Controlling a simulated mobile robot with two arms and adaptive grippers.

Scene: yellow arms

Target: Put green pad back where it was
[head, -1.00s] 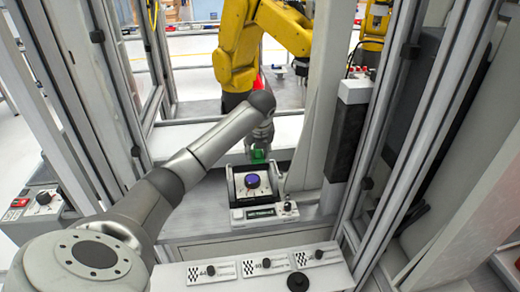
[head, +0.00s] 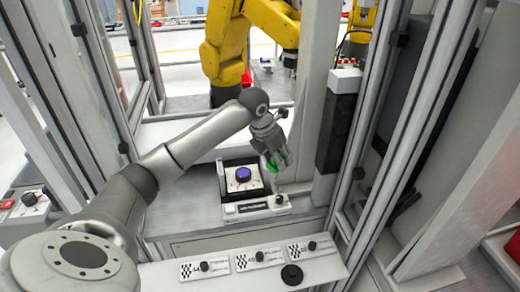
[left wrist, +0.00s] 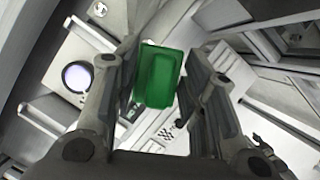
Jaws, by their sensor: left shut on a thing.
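The green pad (left wrist: 160,76) is between the two fingers of my left gripper (left wrist: 162,88) in the left wrist view. In the head view the pad (head: 272,163) shows as a small green patch at the tips of my left gripper (head: 276,160), partly hidden by the fingers. The gripper is shut on the pad and holds it above and just right of a box with a round blue-purple knob (head: 243,175). My right gripper is in neither view.
A labelled panel (head: 256,208) with small knobs lies in front of the box. A pale console (head: 243,268) with several knobs and checkered marks is nearer. A yellow robot arm (head: 223,50) stands behind. A dark post (head: 340,125) and metal frame bars stand close on the right.

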